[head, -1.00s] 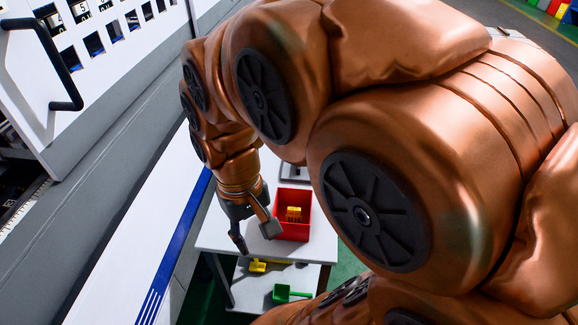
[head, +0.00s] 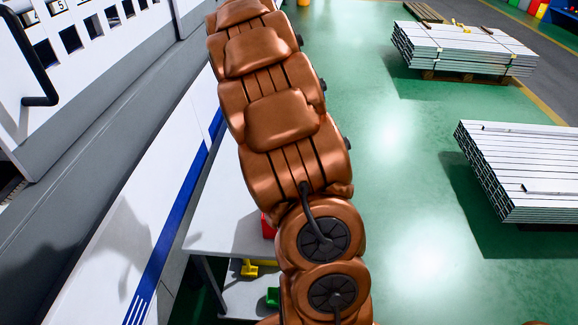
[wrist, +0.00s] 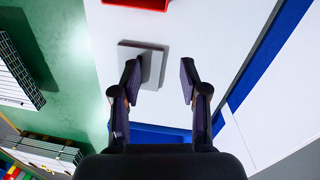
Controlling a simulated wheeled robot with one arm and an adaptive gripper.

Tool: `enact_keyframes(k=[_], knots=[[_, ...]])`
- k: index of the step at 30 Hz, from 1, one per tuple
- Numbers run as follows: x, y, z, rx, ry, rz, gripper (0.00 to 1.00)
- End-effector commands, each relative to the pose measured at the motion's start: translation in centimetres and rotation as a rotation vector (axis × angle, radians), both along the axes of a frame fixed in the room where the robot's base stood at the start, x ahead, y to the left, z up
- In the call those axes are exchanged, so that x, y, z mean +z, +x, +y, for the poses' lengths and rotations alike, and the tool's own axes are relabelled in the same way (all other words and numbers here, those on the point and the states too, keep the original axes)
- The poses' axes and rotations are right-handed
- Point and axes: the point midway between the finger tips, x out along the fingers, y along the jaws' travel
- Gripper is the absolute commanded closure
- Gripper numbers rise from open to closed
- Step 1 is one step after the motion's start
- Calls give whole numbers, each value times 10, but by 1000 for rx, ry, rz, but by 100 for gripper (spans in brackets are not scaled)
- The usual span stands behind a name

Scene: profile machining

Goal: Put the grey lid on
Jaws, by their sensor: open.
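In the wrist view the grey lid (wrist: 152,68) is a flat square plate on the white table, partly covered by my gripper's left finger. My gripper (wrist: 159,78) is open and empty, with the lid's right part between its fingers in the picture. I cannot tell how high it is above the lid. A red box (wrist: 137,4) shows at the top edge. In the head view only a sliver of the red box (head: 268,227) shows beside my arm, which hides the lid and my gripper.
The white table (head: 228,205) stands along a white machine with a blue stripe (head: 165,245). A yellow part (head: 249,270) and a green part (head: 272,297) lie on a lower shelf. Stacks of metal profiles (head: 465,48) lie on the green floor at the right.

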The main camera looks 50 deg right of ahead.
Motion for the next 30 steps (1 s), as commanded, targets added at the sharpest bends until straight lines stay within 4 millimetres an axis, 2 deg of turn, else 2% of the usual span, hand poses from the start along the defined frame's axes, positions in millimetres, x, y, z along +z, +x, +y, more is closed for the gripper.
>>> enact_keyframes(k=[1,6,12,15,21,30], knots=[[-13,6,-17,-21,1,-2,56],[-45,23,-66,-74,7,-19,56],[-83,35,-115,-127,25,-44,56],[-97,40,-132,-143,31,-59,56],[-113,43,-150,-161,43,-75,56],[-136,43,-152,-164,44,-76,56]])
